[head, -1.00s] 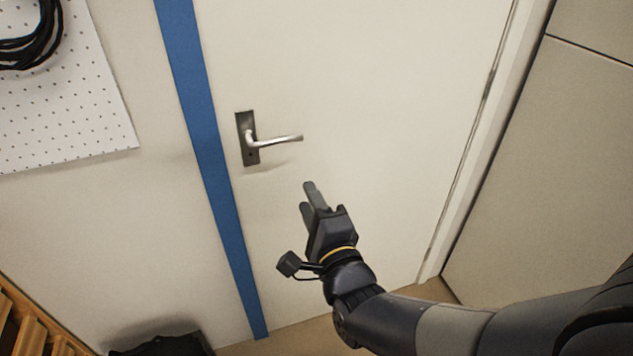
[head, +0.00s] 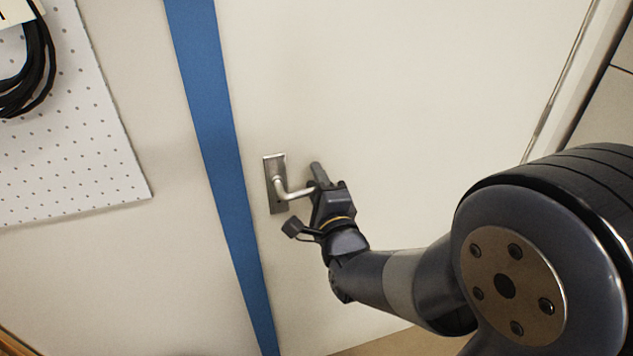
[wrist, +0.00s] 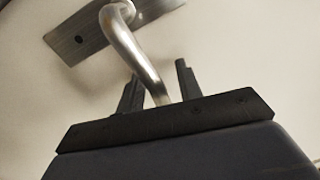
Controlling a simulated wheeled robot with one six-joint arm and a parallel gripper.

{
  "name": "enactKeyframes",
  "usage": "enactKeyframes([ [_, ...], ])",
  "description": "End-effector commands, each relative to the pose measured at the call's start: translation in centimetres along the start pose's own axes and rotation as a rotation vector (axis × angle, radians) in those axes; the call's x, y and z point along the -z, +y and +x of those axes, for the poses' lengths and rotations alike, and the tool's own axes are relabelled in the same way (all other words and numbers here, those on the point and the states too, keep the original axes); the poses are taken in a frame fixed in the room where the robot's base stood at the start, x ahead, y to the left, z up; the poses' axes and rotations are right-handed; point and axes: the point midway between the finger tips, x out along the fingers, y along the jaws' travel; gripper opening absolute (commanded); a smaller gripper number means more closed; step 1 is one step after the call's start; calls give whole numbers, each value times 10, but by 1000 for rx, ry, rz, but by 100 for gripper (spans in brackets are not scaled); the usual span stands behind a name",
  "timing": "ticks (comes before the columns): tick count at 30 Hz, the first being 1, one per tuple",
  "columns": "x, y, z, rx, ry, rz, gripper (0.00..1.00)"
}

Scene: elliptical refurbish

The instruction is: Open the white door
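The white door (head: 400,90) fills most of the head view and looks closed. Its silver lever handle (head: 291,193) sticks out to the right from a metal plate (head: 275,170) near the door's left edge. My gripper (head: 317,178) is at the free end of the lever. In the wrist view the lever (wrist: 140,55) runs down between the two dark fingers of my gripper (wrist: 158,90). The fingers stand apart, with a gap on each side of the lever. The tip of the lever is hidden behind the gripper body.
A blue strip (head: 213,130) runs down the wall left of the door. A white pegboard (head: 80,130) with black cables (head: 27,70) hangs further left. The door frame (head: 560,90) and a beige panel (head: 610,110) stand at the right.

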Motion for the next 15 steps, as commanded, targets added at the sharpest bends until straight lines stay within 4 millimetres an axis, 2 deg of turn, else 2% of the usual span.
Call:
enactKeyframes([
  [2,0,0,0,0,0,0,27],
  [12,0,0,0,0,0,0,0],
  [15,0,0,0,0,0,0,0],
])
